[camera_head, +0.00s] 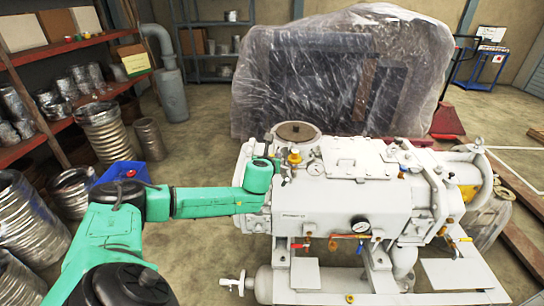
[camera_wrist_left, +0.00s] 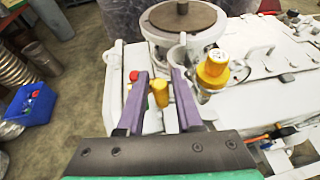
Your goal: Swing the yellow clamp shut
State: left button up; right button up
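The vacuum machine (camera_head: 330,210) is a large pale grey unit. In the left wrist view a small yellow handle (camera_wrist_left: 160,93), which appears to be the yellow clamp, stands upright between the two purple-grey fingers of my left gripper (camera_wrist_left: 159,76). The fingers are apart, with a gap on both sides of the handle; I cannot tell whether either one touches it. A round flange with a brown disc (camera_wrist_left: 183,17) lies just beyond the fingertips. In the head view my left gripper (camera_head: 276,170) is small and partly hidden by its own arm at the machine's left end. My right gripper is not in view.
A yellow-capped knob (camera_wrist_left: 213,70) stands close to the right finger; it also shows in the head view (camera_head: 295,157). A red knob (camera_wrist_left: 133,76) is by the left finger. A plastic-wrapped load (camera_head: 335,75) stands behind the machine. A blue crate (camera_head: 124,172) is at left.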

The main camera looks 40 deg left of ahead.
pick_arm(q)
jog(key=shift+s, duration=0.1)
grip_shut()
jog(key=shift+r, duration=0.1)
dwell(1.1)
